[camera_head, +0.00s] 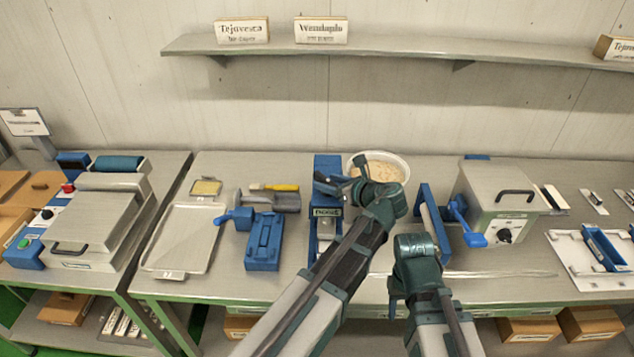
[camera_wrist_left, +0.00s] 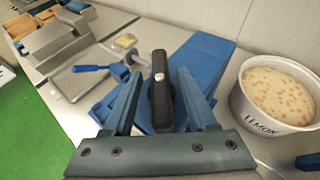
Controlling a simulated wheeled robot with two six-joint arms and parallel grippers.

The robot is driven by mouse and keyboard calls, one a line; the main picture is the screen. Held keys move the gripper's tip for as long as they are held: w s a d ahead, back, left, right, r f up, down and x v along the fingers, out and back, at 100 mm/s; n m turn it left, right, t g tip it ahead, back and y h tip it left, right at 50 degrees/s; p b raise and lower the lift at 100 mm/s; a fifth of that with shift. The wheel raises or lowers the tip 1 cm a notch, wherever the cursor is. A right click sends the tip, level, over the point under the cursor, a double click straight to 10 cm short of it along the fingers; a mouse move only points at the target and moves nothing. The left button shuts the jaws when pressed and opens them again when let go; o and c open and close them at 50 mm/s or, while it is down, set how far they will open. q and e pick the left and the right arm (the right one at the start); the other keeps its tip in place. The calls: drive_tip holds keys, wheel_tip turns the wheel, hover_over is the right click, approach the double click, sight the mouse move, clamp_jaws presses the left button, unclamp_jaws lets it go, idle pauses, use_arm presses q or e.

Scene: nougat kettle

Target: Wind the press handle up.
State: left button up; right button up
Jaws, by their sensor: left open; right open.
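The blue press (camera_head: 327,165) stands upright on the table just left of the white bowl, with a small label on its front. It shows as a blue block in the left wrist view (camera_wrist_left: 208,58). The press handle (camera_wrist_left: 160,95) is a black grip with a pale round end, between the two blue fingers of my left gripper (camera_wrist_left: 158,92). The gripper is open, with gaps visible on both sides of the handle. In the head view my left gripper (camera_head: 334,184) is at the press, and my arm hides part of it. My right gripper (camera_head: 397,290) is low at the table's front edge, its fingers barely visible.
A white bowl (camera_head: 402,160) of nutty mix, labelled LEMON in the wrist view, stands right of the press. A blue stand (camera_head: 430,215) and a metal box with a dial (camera_head: 497,200) are further right. A blue mould (camera_head: 264,242) and metal tray (camera_head: 187,238) lie left.

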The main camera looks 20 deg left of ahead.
use_arm(q)
drive_tip(key=shift+w+a+f, duration=0.1)
drive_tip(key=shift+w+a, duration=0.05)
drive_tip(key=shift+a, duration=0.05)
clamp_jaws()
